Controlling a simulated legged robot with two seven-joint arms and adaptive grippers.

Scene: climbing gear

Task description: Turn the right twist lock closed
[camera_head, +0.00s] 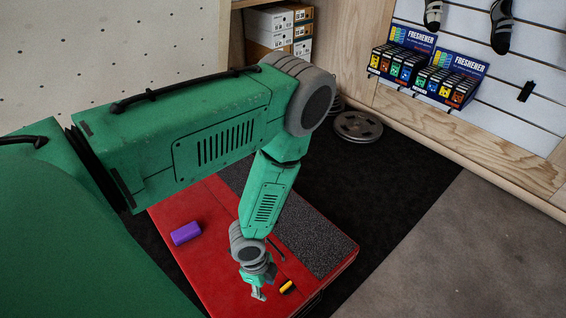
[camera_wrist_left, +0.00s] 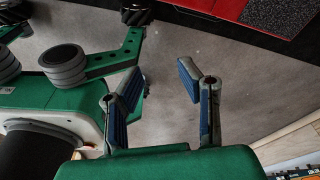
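I cannot make out a twist lock for certain in either view.
A purple block (camera_head: 186,233) lies on the red surface, left of the gripper. A dark textured panel (camera_head: 315,240) covers the box's right side. Weight plates (camera_head: 358,126) lie on the black mat behind. Freshener displays (camera_head: 445,77) stand along the right wall. Grey floor at right is clear.

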